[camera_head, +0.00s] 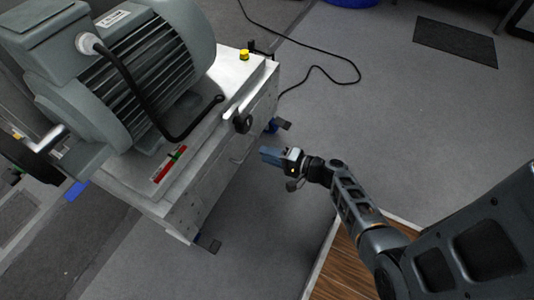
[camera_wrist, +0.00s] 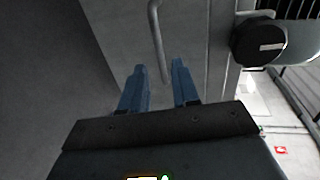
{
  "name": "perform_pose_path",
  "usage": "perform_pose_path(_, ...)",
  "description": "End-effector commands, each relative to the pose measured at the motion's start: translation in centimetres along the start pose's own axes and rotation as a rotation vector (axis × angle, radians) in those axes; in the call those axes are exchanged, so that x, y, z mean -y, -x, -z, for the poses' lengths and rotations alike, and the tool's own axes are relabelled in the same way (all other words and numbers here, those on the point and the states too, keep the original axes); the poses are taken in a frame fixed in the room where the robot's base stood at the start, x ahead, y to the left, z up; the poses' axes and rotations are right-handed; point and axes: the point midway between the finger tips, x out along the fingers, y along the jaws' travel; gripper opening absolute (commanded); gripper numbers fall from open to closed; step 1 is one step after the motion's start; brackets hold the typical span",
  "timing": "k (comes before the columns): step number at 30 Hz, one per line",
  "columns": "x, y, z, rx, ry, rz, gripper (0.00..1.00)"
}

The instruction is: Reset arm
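My arm reaches in from the lower right of the head view. My gripper (camera_head: 268,155) is just right of the near side of the dynamometer bench (camera_head: 187,215), with its blue fingers pointing left towards it. In the wrist view my gripper (camera_wrist: 160,75) shows its two blue fingers apart, with nothing held between them. A thin grey bent handle (camera_wrist: 156,35) on the bench side lies just past the fingertips; I cannot tell whether they touch it.
A large grey motor (camera_head: 130,65) stands on the bench. A black knob (camera_head: 243,123) projects from the bench corner and shows large in the wrist view (camera_wrist: 258,42). A yellow button (camera_head: 244,54) sits on top. A black cable (camera_head: 320,70) lies on the floor. Open floor lies right.

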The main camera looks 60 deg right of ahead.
Motion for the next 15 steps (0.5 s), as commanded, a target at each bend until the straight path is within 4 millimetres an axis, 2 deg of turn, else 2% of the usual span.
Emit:
perform_pose_path(11, -0.1, 0.0, -0.1, 0.001, 0.0, -0.002, 0.3)
perform_pose_path(14, -0.7, 0.4, -1.4, 0.014, 0.015, -0.036, 0.3)
perform_pose_path(15, -1.2, 0.6, -2.4, 0.024, 0.03, -0.065, 0.3)
